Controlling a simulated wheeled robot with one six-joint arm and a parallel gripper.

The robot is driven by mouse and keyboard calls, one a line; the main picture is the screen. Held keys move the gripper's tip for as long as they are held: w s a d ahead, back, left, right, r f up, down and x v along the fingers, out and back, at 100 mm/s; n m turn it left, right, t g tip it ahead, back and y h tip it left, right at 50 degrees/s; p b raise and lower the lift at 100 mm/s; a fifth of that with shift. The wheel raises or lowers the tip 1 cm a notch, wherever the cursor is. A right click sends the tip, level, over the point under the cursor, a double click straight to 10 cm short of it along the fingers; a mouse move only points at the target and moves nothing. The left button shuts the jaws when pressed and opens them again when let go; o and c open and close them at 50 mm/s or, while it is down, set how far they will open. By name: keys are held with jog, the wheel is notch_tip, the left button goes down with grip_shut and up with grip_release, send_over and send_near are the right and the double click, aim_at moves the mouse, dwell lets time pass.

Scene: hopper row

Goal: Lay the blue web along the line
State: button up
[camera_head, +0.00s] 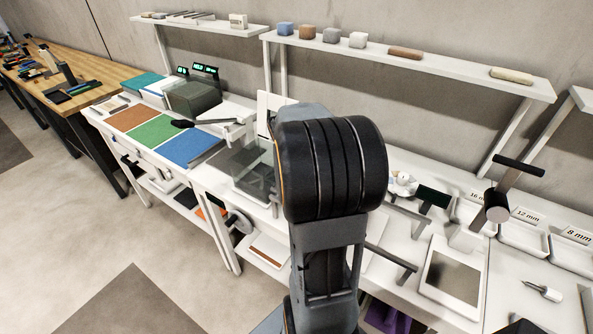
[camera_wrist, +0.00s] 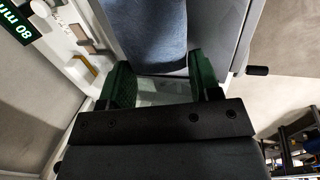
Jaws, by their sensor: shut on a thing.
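In the wrist view, my gripper (camera_wrist: 163,88) has its two green-padded fingers a moderate width apart. A blue textured piece (camera_wrist: 155,35), which looks like the blue web, reaches up from between the fingers. Its near end is partly hidden, so the exact contact is unclear. In the head view, my own dark arm hides the gripper and whatever it holds. A flat blue panel (camera_head: 187,147) lies on the white bench beside a green panel (camera_head: 153,131) and an orange-brown panel (camera_head: 132,115).
A clear-covered device (camera_head: 245,160) stands right of the panels. A dark translucent box (camera_head: 193,97) and lit displays (camera_head: 205,69) are behind them. A display (camera_wrist: 18,31) also shows in the wrist view. A shelf (camera_head: 450,70) with small blocks runs above. Labelled trays (camera_head: 520,235) are at right.

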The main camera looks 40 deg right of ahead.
jog(key=shift+f, duration=0.2)
jog(key=shift+f+b, duration=0.4)
jog(key=o, duration=0.9)
jog(key=shift+o, duration=0.5)
jog(key=shift+f, duration=0.1)
jog(key=shift+s, duration=0.1)
jog(key=shift+p+v, duration=1.2)
jog(key=shift+v, duration=0.4)
